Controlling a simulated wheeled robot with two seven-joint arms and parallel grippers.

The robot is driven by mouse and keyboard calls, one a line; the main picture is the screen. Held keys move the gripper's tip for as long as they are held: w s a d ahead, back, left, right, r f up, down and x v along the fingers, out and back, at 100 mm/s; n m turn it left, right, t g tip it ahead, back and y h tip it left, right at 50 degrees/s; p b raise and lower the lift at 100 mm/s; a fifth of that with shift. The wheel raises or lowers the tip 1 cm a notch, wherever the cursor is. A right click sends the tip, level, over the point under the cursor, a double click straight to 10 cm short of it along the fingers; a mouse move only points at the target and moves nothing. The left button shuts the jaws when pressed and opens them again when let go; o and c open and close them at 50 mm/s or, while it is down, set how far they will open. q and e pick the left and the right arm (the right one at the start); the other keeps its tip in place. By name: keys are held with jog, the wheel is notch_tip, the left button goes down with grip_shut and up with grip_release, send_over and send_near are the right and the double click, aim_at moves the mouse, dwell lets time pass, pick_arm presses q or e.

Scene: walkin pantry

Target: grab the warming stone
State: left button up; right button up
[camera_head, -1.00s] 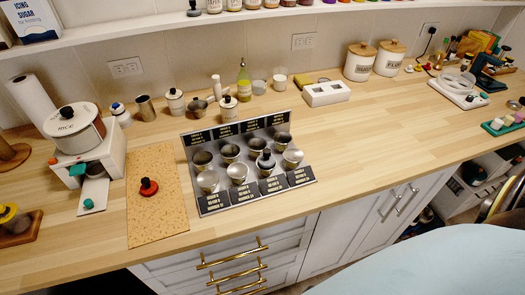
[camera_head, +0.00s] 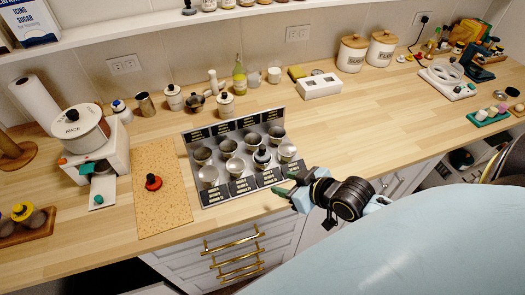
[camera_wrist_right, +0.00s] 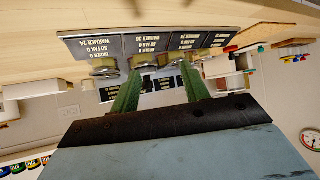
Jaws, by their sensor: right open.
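No object is clearly identifiable as the warming stone. Two rounded grey-brown pieces with coloured knobs (camera_head: 32,220) sit on a wooden tray at the far left in the head view. A metal rack (camera_head: 212,196) holds rows of small metal cups with dark labels. A dark knobbed piece (camera_head: 262,157) sits among its cups. My right gripper (camera_head: 284,184) is at the rack's right front edge, above the counter's front. Its green fingers are apart and empty in the wrist view (camera_wrist_right: 159,86), pointing towards the upside-down rack (camera_wrist_right: 180,38). My left gripper is out of view.
A cork mat (camera_head: 160,205) with a red knobbed piece (camera_head: 152,182) lies left of the rack, beside a white stand with a rice pot (camera_head: 78,130). Canisters and a white box (camera_head: 318,86) stand behind. The counter right of the rack (camera_head: 385,115) is mostly clear.

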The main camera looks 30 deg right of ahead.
aim_at(262, 152)
jog(key=w+d+r+t, duration=0.3)
jog(key=shift+y, duration=0.3)
jog(key=x, duration=1.3)
jog(key=shift+w+d+r, duration=0.15)
jog(key=shift+w+d, duration=0.05)
jog(key=shift+d, duration=0.05)
grip_shut()
